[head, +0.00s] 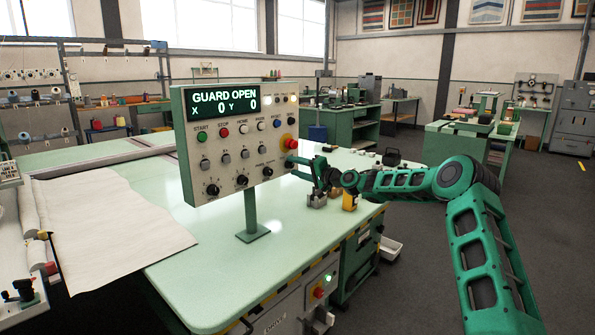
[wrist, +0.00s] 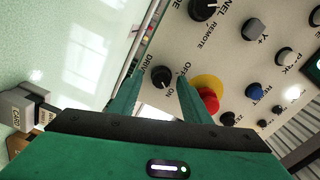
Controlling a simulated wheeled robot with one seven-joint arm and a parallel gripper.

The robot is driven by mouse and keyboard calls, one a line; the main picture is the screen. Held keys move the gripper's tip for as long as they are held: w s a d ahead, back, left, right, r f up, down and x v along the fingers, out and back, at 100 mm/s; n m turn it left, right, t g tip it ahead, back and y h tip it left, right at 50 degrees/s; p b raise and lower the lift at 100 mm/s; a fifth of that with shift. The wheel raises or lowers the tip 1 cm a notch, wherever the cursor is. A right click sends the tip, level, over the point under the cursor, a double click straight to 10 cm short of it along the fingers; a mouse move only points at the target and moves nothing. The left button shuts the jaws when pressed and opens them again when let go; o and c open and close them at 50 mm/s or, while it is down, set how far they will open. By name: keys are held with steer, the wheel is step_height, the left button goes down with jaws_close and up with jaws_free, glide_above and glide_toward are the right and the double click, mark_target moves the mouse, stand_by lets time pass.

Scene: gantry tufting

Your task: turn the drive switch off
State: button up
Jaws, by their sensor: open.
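The drive switch (wrist: 161,77) is a small black knob on the pale control panel (head: 225,165), with DRIVE, OFF and ON lettering around it in the wrist view. My gripper (wrist: 160,80) is open, with one green finger on each side of the switch in that view. I cannot tell whether the fingers touch it or how much gap is left in depth. The way the knob points is too small to read. In the head view my gripper (head: 304,167) is at the panel's lower right edge.
A red stop button on a yellow base (wrist: 208,96) sits close beside the right finger.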

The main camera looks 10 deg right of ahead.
steer(key=c, duration=1)
steer(key=shift+d, duration=0.3)
steer(key=shift+c, duration=0.2)
steer(key=shift+a, duration=0.15)
steer(key=shift+n, duration=0.4)
steer(key=n, duration=0.6)
steer(key=shift+f+n, duration=0.1)
steer(key=shift+n, duration=0.2)
steer(key=n, duration=0.6)
steer(key=shift+f+n, duration=0.1)
steer(key=shift+n, duration=0.3)
